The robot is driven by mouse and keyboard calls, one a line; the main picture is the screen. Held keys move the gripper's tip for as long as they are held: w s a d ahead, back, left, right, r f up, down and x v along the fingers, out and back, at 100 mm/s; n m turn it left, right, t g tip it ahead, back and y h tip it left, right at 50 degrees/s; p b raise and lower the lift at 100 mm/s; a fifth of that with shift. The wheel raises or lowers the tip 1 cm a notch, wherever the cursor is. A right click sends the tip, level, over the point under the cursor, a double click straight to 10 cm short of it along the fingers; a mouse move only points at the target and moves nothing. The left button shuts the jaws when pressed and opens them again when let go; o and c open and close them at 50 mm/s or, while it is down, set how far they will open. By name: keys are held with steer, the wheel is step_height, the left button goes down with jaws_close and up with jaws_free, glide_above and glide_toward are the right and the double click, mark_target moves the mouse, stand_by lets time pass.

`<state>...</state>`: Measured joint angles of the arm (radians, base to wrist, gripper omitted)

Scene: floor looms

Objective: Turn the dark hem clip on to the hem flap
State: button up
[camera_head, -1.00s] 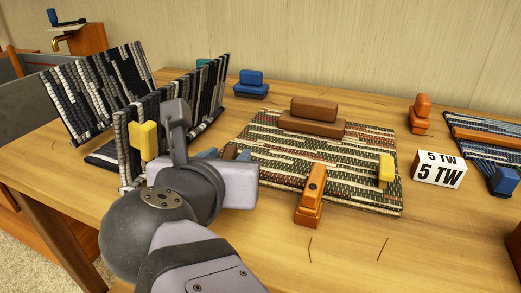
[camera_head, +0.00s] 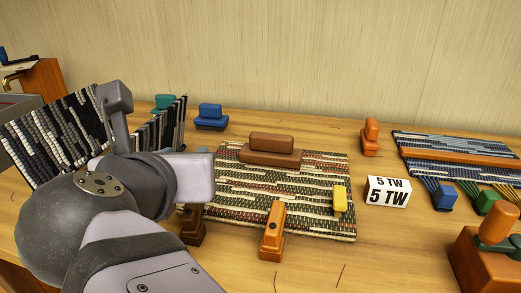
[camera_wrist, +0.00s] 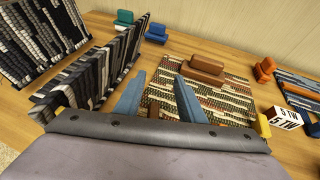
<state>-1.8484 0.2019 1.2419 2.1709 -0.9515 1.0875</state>
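A dark brown clip (camera_head: 193,226), likely the dark hem clip, stands on the table at the left front of a striped woven mat (camera_head: 240,205). My arm covers part of it. An orange clip (camera_head: 272,230) stands at the mat's front edge. A yellow clip (camera_head: 340,198) is at the mat's right side. I cannot tell which part is the hem flap.
A brown block (camera_head: 271,150) lies on the mat's back. A blue block (camera_head: 210,117) and teal block (camera_head: 164,103) stand behind. A "5 TW" sign (camera_head: 388,191), a rust-orange block (camera_head: 370,138) and a blue striped weave (camera_head: 455,148) are at right.

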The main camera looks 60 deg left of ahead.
steer(key=shift+r, duration=0.3)
